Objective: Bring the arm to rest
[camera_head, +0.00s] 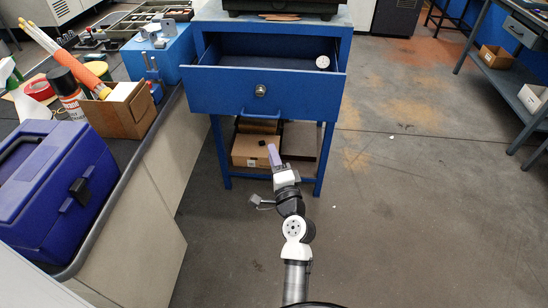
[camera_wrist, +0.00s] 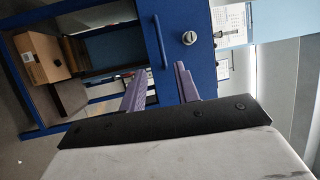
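My gripper (camera_head: 273,154) is held out in front of the blue cabinet, below its open drawer (camera_head: 262,92) in the head view. In the wrist view, my gripper's two purple fingers (camera_wrist: 162,76) stand apart with nothing between them, so it is open and empty. The blue cabinet front shows beyond the fingers, with a round metal knob (camera_wrist: 188,38). The drawer is pulled out and holds a small round white object (camera_head: 323,62) at its right side.
A cardboard box (camera_head: 250,150) sits on the shelf under the drawer. At left, a bench carries a blue toolbox (camera_head: 55,185), a wooden box (camera_head: 118,115) of tools and a red tape roll (camera_head: 39,90). The floor at right is clear up to a workbench (camera_head: 515,85).

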